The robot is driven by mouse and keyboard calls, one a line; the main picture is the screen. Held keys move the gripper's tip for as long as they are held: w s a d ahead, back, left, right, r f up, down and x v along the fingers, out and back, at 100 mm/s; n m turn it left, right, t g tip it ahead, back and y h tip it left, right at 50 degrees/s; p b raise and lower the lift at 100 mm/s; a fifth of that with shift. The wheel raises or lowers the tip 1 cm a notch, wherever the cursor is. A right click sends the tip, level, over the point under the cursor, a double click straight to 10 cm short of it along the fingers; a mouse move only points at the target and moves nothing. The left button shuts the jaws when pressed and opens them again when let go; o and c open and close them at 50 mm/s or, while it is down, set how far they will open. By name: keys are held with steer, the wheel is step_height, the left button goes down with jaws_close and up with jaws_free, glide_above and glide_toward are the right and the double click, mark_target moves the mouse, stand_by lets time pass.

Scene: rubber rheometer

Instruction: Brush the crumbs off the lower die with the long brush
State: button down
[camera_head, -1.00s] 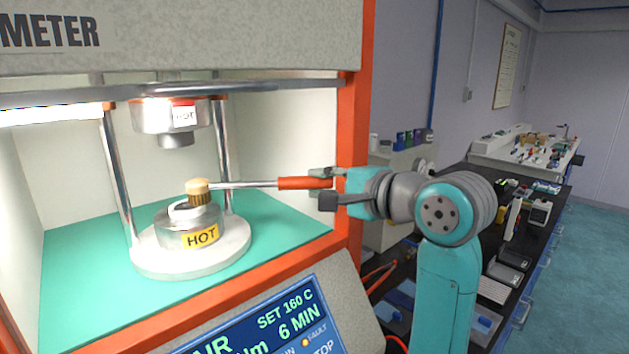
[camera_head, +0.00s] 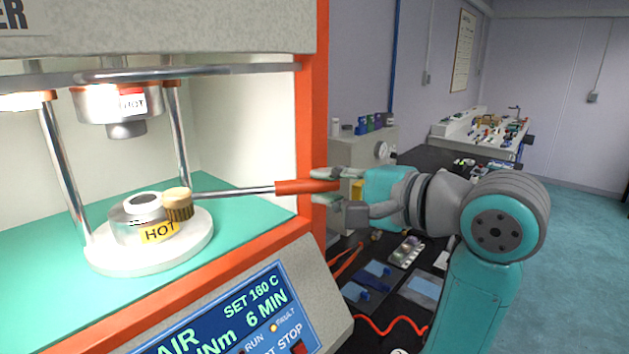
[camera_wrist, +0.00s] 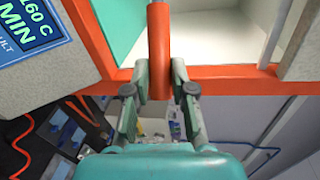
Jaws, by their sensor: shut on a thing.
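The long brush (camera_head: 235,191) has an orange handle, a thin metal rod and a round wooden head with brown bristles (camera_head: 178,207). My gripper (camera_head: 325,187) is shut on the orange handle, which also shows in the wrist view (camera_wrist: 159,50). The handle lies between the two fingers. The brush head is at the right edge of the lower die (camera_head: 128,222), partly in front of it. The die is a metal cylinder with a yellow HOT label and a pale ring on top around a dark centre. I cannot make out crumbs on it, nor whether the bristles touch it.
The upper die (camera_head: 112,103) hangs above, between two metal columns (camera_head: 65,170). The orange frame post (camera_head: 312,95) stands close to my gripper at the chamber's right edge. The control panel (camera_head: 240,320) is below. A dark bench (camera_head: 425,272) with small items lies behind.

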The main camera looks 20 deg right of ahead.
steer(key=f+v, duration=0.1)
steer(key=v, duration=0.5)
steer(key=shift+s, duration=0.3)
steer(key=shift+d, duration=0.1)
